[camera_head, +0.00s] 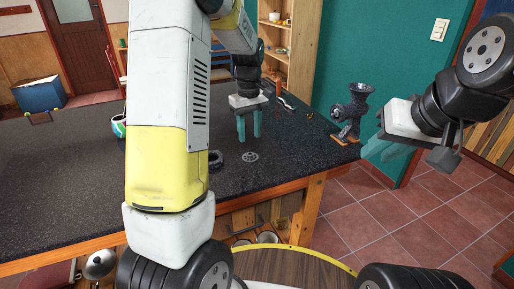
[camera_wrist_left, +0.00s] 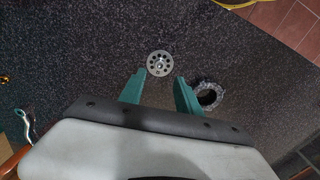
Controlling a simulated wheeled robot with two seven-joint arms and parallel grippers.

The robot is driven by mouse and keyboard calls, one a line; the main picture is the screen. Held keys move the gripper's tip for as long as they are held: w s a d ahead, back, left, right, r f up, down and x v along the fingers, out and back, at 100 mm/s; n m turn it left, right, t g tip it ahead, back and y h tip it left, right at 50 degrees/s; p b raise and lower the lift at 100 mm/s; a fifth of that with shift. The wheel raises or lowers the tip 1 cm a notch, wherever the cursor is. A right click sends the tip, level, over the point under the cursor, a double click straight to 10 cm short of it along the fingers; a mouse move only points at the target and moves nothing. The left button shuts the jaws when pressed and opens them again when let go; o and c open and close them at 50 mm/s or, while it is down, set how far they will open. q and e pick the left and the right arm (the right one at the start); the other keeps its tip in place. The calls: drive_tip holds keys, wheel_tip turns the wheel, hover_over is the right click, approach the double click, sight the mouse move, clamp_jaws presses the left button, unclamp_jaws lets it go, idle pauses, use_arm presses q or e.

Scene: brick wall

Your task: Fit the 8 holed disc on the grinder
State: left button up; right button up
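The grey holed disc (camera_head: 250,157) lies flat on the dark speckled table. In the left wrist view the disc (camera_wrist_left: 160,63) sits just beyond my fingertips, between their lines. My left gripper (camera_head: 248,138) points down behind the disc, with its two green fingers apart and nothing between them; it also shows in the left wrist view (camera_wrist_left: 159,79). The dark grinder (camera_head: 352,108) stands on a wooden base near the table's right corner. A dark ring (camera_head: 215,160) lies left of the disc, partly hidden by my left arm. My right gripper (camera_head: 372,146) is beside the grinder, its finger gap unclear.
Several hand tools (camera_head: 284,103) lie near the table's back edge. A cup (camera_head: 118,126) is partly hidden behind my left arm.

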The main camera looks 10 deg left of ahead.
sight(250, 158)
use_arm(q)
drive_tip(key=shift+f, duration=0.15)
drive_tip(key=shift+f, duration=3.35)
clamp_jaws()
drive_tip(key=shift+r, duration=3.05)
drive_tip(key=shift+d, duration=0.1)
